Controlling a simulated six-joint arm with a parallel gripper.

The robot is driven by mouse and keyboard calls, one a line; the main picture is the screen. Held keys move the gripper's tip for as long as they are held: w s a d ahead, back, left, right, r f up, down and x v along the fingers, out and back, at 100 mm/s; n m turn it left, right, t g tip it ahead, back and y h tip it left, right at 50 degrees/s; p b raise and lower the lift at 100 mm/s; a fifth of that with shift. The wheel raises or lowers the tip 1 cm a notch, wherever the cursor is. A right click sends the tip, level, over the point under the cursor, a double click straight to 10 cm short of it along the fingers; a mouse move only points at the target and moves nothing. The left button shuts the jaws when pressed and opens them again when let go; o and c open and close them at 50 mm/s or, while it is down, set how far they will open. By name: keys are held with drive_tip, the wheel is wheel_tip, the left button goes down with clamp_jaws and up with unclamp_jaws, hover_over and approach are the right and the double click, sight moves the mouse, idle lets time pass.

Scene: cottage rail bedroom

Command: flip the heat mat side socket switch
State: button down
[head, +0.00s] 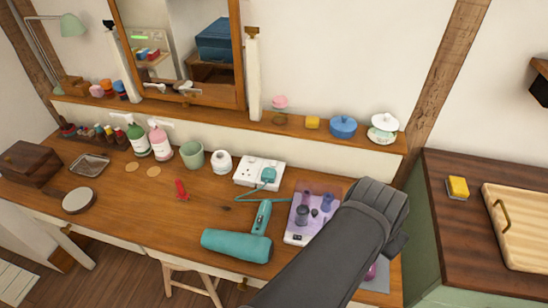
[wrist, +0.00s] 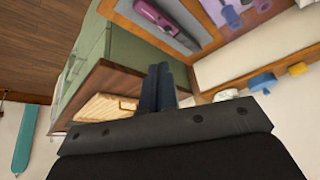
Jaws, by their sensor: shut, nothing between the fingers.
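A white double socket block (head: 246,177) stands at the back of the wooden desk, below the shelf. Its left half shows bare holes; a teal plug (head: 268,175) sits in its right half. Its switches are too small to read. A grey mat (head: 372,284), likely the heat mat, lies at the desk's right end, partly behind my arm. A magenta-purple tool lies on it, clearer in the wrist view (wrist: 158,15). My gripper (head: 398,243) is to the right of the socket, well apart from it. Its fingers (wrist: 158,85) are shut and empty.
A lilac organizer (head: 318,190) stands between the socket and my arm. A teal hairdryer (head: 240,246) lies in front. A white jar (head: 222,162) stands left of the socket. The shelf (head: 225,113) runs behind. A green cabinet (head: 427,220) stands at right.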

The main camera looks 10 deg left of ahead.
drive_tip(key=w+d+m, duration=0.2)
drive_tip(key=w+d, duration=0.3)
drive_tip(key=w, duration=0.1)
drive_tip(key=n+y, duration=0.3)
drive_tip(key=n, duration=0.5)
hover_over(274, 163)
drive_tip(key=s, duration=0.4)
wheel_tip(274, 163, down, 6)
drive_tip(key=shift+f+g, duration=0.1)
drive_tip(key=shift+g, duration=0.3)
drive_tip(key=x, duration=1.4)
drive_tip(key=shift+s+d+f, duration=0.1)
drive_tip(key=shift+s+d, duration=0.15)
drive_tip(key=shift+s, duration=0.2)
